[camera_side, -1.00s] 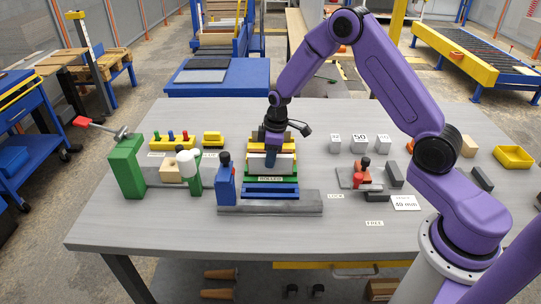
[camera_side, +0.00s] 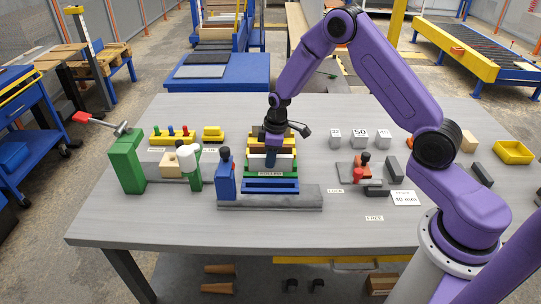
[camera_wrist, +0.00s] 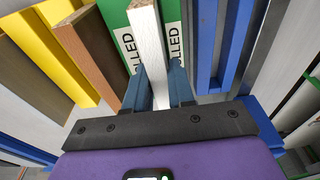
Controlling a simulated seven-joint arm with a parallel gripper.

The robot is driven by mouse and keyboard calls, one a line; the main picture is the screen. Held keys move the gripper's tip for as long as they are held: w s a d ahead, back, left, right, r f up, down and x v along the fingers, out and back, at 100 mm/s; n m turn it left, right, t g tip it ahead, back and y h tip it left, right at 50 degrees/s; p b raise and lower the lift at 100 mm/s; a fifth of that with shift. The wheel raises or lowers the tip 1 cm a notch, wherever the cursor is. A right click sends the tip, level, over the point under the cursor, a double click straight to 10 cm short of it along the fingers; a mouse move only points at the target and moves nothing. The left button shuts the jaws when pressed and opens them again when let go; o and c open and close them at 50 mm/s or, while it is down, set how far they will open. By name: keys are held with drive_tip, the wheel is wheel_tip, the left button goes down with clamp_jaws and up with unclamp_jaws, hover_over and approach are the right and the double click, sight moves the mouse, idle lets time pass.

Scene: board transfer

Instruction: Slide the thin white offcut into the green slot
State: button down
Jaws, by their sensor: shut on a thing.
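The thin white offcut (camera_wrist: 148,45) stands on edge between my gripper's blue fingers (camera_wrist: 160,88) in the wrist view. My gripper (camera_side: 271,162) is shut on it, above the rack in the side view. The green slot (camera_wrist: 115,12) lies directly below the offcut, with a white label (camera_wrist: 130,52) partly covered by it. In the side view the green slot's front (camera_side: 288,175) shows at the rack, and little of the offcut can be seen. I cannot tell how deep its lower edge sits.
A brown board (camera_wrist: 85,45) stands close left of the offcut, beside a yellow slot (camera_wrist: 60,50). Blue slot walls (camera_wrist: 205,40) lie to the right. A blue upright block (camera_side: 225,183) stands left of the rack. The table's front (camera_side: 300,235) is clear.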

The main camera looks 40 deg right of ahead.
drive_tip(key=shift+f, duration=0.3)
drive_tip(key=c, duration=0.9)
unclamp_jaws()
drive_tip(key=r, duration=0.5)
drive_tip(key=s+d+r, duration=0.1)
drive_tip(key=r, duration=1.1)
drive_tip(key=shift+s+d+r, duration=0.2)
drive_tip(key=shift+s+d, duration=0.05)
drive_tip(key=s+a+r+n, duration=0.1)
drive_tip(key=s+a+r, duration=0.1)
drive_tip(key=s+a, duration=0.5)
drive_tip(key=s+a+r+n, duration=0.1)
drive_tip(key=s+a, duration=0.1)
drive_tip(key=s, duration=0.8)
drive_tip(key=shift+n+g+h, duration=0.3)
drive_tip(key=shift+n+g, duration=0.1)
drive_tip(key=shift+n, duration=0.4)
drive_tip(key=s+d, duration=0.1)
drive_tip(key=s, duration=0.5)
drive_tip(key=s+d, duration=0.1)
drive_tip(key=s, duration=0.5)
drive_tip(key=s+d, duration=0.1)
drive_tip(key=s, duration=0.5)
drive_tip(key=shift+f, duration=0.25)
